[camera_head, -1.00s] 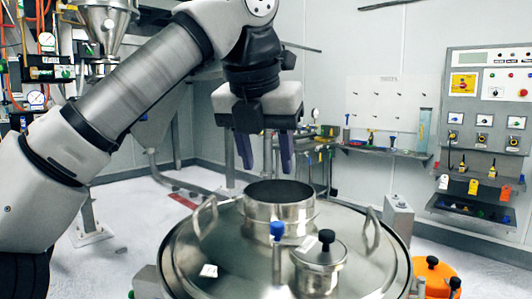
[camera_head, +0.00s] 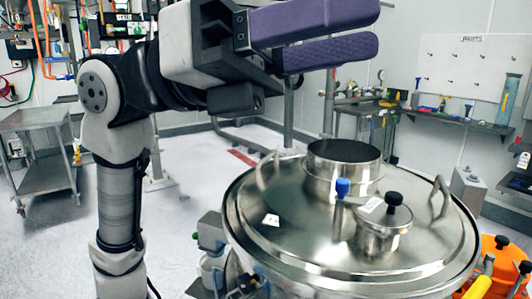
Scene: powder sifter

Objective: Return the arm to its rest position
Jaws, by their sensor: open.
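My gripper (camera_head: 376,32) is raised at the top of the head view, in front of and above the steel sifter vessel (camera_head: 290,245). Its two purple padded fingers point to the right, one above the other, with a narrow gap between them. Nothing shows between them. My arm is folded, with its lower part upright at the left and its wrist level at the top. The vessel has a round steel inlet collar (camera_head: 342,178) on its lid, open at the top and dark inside.
A steel cart (camera_head: 40,150) stands at the left. A wall shelf (camera_head: 455,120) with tools is at the back right. Orange parts (camera_head: 495,255) sit at the lower right.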

